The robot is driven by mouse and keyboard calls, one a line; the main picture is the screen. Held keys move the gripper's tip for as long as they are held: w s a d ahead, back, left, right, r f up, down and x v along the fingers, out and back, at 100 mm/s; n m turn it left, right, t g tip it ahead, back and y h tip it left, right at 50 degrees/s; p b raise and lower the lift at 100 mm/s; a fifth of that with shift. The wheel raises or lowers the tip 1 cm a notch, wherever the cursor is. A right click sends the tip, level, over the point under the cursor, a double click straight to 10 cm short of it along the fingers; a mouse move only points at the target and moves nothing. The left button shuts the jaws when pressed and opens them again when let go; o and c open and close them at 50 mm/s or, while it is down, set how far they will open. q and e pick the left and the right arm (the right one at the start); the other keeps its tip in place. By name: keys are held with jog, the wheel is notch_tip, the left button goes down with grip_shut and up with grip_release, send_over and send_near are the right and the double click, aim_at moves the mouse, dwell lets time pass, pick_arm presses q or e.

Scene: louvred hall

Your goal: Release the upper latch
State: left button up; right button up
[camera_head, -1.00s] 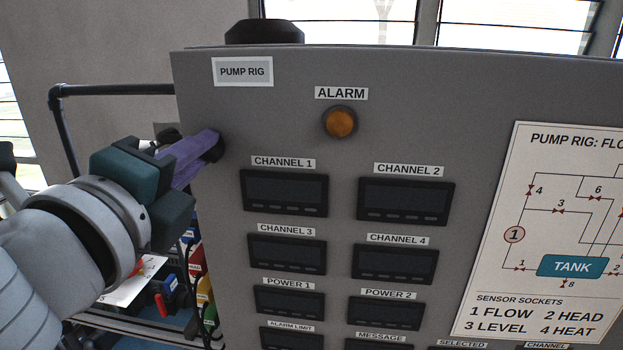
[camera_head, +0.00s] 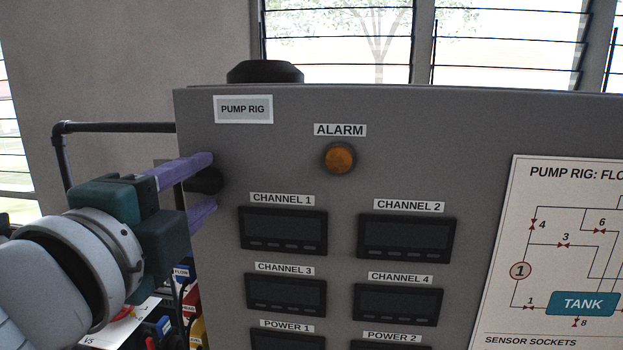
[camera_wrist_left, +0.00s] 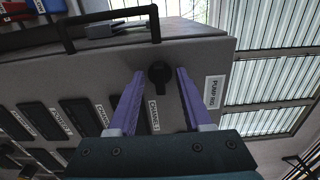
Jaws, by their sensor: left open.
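The upper latch (camera_head: 205,181) is a black knob at the upper left edge of the grey pump rig cabinet (camera_head: 300,112). In the left wrist view the latch (camera_wrist_left: 159,73) shows a round body with a short lever. My left gripper (camera_head: 210,182) is open, its purple fingers above and below the latch in the head view. In the wrist view the fingers (camera_wrist_left: 160,75) stand on either side of the latch, with a gap visible on both sides. My right gripper is not in view.
A dark pipe frame (camera_head: 115,127) stands left of the cabinet. An amber alarm lamp (camera_head: 339,158) and several channel displays (camera_head: 283,230) are on the panel. Coloured parts (camera_head: 183,310) lie on a bench below my left gripper. A black cap (camera_head: 265,72) tops the cabinet.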

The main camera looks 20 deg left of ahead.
pick_arm(q)
jog(key=b+v, duration=0.1)
jog(key=v, duration=0.6)
jog(key=shift+s, duration=0.1)
jog(key=p+v, duration=0.1)
jog(key=v, duration=0.8)
jog(key=shift+s+d, duration=0.25)
jog(key=shift+s, duration=0.1)
dwell(1.0)
